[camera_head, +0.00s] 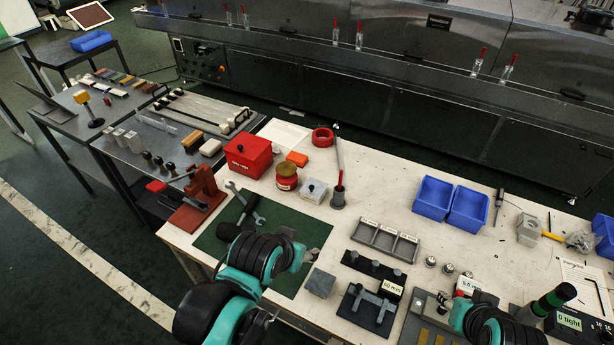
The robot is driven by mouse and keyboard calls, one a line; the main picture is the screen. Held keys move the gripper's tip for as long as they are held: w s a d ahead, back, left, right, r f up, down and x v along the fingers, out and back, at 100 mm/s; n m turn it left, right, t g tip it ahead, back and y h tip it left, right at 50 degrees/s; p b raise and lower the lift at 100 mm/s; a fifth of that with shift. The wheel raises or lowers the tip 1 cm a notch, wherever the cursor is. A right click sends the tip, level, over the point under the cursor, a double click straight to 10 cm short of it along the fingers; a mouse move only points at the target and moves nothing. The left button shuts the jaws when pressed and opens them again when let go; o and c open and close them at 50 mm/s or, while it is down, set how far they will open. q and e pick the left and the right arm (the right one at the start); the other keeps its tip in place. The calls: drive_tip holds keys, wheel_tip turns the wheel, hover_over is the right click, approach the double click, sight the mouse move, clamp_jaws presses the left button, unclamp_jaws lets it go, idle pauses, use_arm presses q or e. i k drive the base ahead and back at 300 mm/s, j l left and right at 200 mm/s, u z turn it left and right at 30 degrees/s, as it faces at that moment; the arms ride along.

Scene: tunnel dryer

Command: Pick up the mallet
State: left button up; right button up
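A tool with a dark shaft (248,209) and a bulky black end (228,232) lies on the green mat (290,220) beside the wrenches. It looks like a mallet, but my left arm partly covers that area.
Wrenches (257,213), a red box (248,155) and a red press (200,190) crowd the left side. A grey block (320,283) and a divided grey tray (385,239) sit near the middle. Blue bins (467,208) stand behind.

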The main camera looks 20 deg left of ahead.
sight(225, 232)
drive_tip(key=k+u, duration=0.1)
drive_tip(key=u, duration=1.2)
